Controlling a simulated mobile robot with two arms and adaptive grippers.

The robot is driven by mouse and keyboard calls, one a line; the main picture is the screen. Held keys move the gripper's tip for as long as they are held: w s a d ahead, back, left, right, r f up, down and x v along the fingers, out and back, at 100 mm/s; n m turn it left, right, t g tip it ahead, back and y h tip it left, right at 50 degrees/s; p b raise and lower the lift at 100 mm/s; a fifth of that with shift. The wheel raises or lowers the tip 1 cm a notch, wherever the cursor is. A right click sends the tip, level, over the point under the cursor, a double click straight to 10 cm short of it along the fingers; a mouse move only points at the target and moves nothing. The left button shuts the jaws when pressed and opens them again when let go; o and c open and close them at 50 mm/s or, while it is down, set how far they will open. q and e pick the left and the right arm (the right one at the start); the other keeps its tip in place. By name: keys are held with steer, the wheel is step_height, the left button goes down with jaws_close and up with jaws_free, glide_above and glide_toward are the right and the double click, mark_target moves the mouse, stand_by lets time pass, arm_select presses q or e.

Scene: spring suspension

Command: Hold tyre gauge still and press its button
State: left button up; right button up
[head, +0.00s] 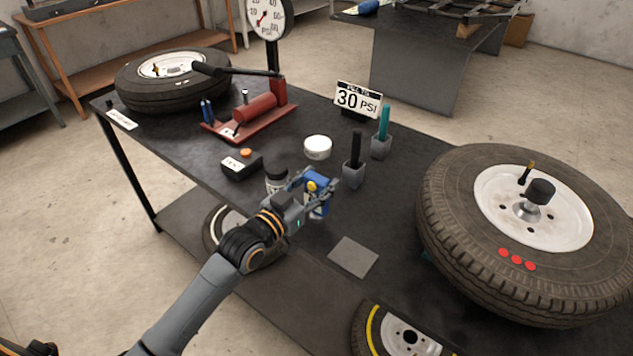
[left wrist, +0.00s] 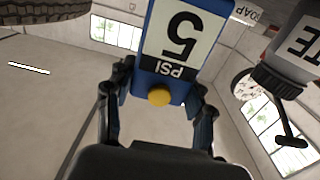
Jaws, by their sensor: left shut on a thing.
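The tyre gauge (head: 318,207) is a small blue body with a yellow button, near the middle of the table in the head view. My left gripper (head: 318,187) is shut on it, with fingers on both sides. In the left wrist view the blue gauge (left wrist: 178,45) shows a pale display reading 5 PSI, upside down in the picture. Its yellow button (left wrist: 160,96) faces the camera between the two fingers (left wrist: 160,105). Whether the gauge touches the table is unclear. My right gripper is not in view.
A dark bottle (head: 276,180) stands close beside my left gripper. A white round tub (head: 318,147), two grey holders (head: 354,174) (head: 381,146) and a small box with an orange button (head: 242,163) are behind. A large tyre (head: 455,235) fills the right. A grey pad (head: 353,257) lies in front.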

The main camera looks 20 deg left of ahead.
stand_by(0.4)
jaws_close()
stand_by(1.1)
